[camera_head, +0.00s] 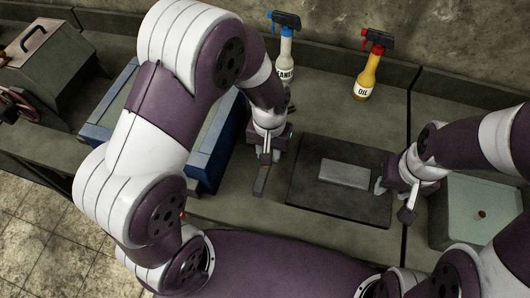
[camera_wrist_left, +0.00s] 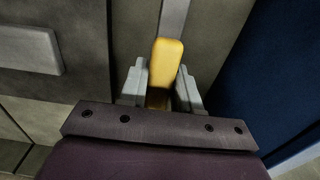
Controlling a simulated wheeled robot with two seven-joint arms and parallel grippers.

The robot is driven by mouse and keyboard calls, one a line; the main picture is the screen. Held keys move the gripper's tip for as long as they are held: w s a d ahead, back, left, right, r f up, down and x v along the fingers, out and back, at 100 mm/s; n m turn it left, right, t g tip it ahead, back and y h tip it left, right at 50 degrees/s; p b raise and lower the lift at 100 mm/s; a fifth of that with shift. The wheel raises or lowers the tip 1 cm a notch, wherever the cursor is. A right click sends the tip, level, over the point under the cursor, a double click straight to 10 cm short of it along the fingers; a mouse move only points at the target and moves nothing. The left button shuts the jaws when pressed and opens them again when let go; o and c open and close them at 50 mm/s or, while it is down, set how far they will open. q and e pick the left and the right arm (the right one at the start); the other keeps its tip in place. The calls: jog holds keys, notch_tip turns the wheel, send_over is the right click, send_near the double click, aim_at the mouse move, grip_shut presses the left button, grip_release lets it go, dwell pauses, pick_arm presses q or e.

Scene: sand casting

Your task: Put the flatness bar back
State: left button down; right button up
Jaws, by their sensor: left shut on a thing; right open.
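The flatness bar is a thin grey strip (camera_wrist_left: 173,18) with a yellow grip (camera_wrist_left: 167,62) in the left wrist view. My left gripper (camera_wrist_left: 161,88) is shut on the yellow end, between its two grey fingers. In the head view this gripper (camera_head: 266,158) is between the blue-edged box and the dark plate, with the dark strip of the bar (camera_head: 261,183) showing below it. I cannot tell whether the bar touches the table. My right gripper (camera_head: 393,200) is open and empty by the right edge of the dark plate.
A dark plate (camera_head: 310,199) bears a grey block (camera_head: 345,174). A blue-edged box (camera_head: 205,178) stands left, partly hidden by my left arm. Blue-topped (camera_head: 286,45) and red-topped OIL (camera_head: 367,78) spray bottles stand behind. A pale tray (camera_head: 478,192) is at right.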

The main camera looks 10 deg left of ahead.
pick_arm(q)
jog(key=shift+w+a+f, duration=0.55)
jog(key=shift+w+a, duration=0.1)
jog(key=shift+w, duration=0.05)
jog(key=shift+f+p, duration=0.3)
jog(key=shift+f, duration=1.75)
jog(key=shift+f, duration=0.1)
jog(key=c, duration=0.8)
grip_release()
notch_tip(320, 180, up, 12)
jog(key=shift+r+b, duration=0.15)
jog(key=shift+b, duration=0.25)
